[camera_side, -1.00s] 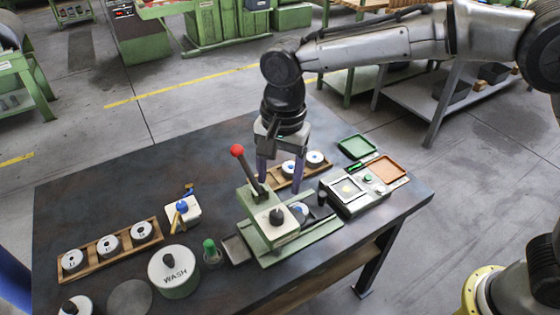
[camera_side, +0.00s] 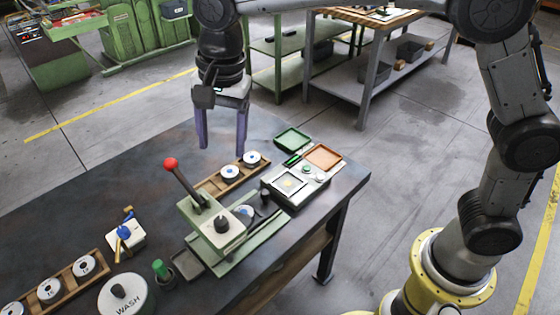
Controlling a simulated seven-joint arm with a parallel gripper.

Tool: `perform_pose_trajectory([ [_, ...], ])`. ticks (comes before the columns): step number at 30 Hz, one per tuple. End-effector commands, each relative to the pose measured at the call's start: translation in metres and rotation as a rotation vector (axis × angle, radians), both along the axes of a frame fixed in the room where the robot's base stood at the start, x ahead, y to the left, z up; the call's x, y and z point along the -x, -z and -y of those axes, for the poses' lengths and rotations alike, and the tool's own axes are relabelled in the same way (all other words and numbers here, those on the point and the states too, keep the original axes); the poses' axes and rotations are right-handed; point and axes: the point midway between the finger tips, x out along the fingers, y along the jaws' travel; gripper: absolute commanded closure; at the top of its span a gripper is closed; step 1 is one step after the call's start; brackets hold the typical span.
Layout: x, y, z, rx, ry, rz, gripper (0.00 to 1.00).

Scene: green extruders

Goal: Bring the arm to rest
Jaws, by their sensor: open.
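My gripper (camera_side: 221,147) hangs above the back part of the dark table (camera_side: 130,190), pointing down. Its two purple-grey fingers are apart with nothing between them. It is behind the green press (camera_side: 215,228) with the red-knobbed lever (camera_side: 170,164), and apart from it. My arm reaches in from the right, with its upper part cut off by the top of the view.
A wooden rack (camera_side: 230,174) with white discs stands below and right of my gripper. Right of it are a scale-like device (camera_side: 289,184), a green tray (camera_side: 293,139) and an orange tray (camera_side: 323,156). A WASH pot (camera_side: 125,297) and another disc rack (camera_side: 66,282) stand front left.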

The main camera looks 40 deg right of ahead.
Motion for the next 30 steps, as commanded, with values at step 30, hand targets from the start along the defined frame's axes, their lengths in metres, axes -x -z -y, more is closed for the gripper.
perform_pose_trajectory([
  [30,0.242,0.008,0.231,0.330,-0.871,0.382,0.31],
])
